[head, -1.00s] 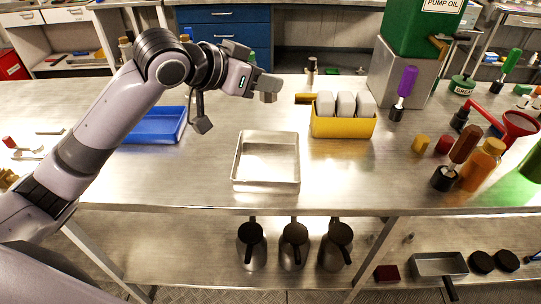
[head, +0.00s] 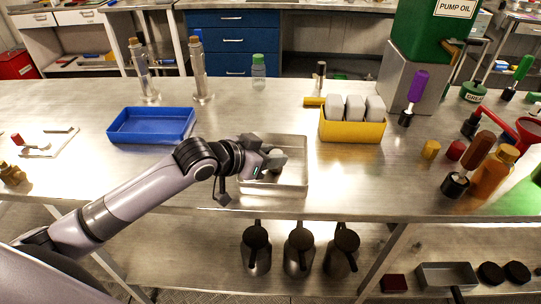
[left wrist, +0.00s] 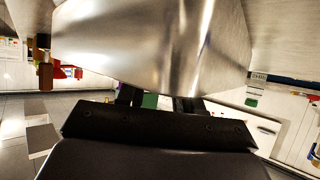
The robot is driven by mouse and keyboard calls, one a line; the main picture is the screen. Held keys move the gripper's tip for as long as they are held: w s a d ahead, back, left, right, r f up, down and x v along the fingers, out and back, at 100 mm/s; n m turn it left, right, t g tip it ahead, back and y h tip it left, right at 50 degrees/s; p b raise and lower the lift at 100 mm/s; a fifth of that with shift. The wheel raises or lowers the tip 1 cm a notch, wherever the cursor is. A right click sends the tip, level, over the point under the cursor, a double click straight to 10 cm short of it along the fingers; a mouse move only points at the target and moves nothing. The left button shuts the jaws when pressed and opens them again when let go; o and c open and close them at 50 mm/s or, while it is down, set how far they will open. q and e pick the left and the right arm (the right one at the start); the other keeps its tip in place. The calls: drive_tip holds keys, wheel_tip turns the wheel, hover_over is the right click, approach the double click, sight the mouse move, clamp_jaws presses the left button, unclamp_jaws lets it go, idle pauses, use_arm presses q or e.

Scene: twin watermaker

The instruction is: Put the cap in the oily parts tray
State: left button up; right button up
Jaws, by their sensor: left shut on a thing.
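My left gripper (head: 272,160) is low over a square silver metal tray (head: 300,185) in the middle of the bench. It is shut on the cap, a grey metal piece that fills the upper part of the left wrist view (left wrist: 150,45). In the head view the gripper and my wrist hide most of the cap, so I cannot tell whether it touches the tray floor. A shallow blue tray (head: 150,138) lies empty to the left. Neither tray has a label that I can read. My right gripper is not in view.
A yellow bin (head: 350,131) with several grey blocks stands right of the metal tray. Tall metal cylinders (head: 199,75) and a green-capped bottle (head: 258,72) stand behind. Screwdrivers, an orange bottle (head: 494,172) and a red funnel (head: 528,130) crowd the right.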

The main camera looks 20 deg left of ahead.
use_arm(q)
drive_tip(key=shift+f, duration=0.15)
drive_tip(key=o, duration=1.1)
drive_tip(key=shift+c, duration=0.2)
drive_tip(key=v, duration=1.2)
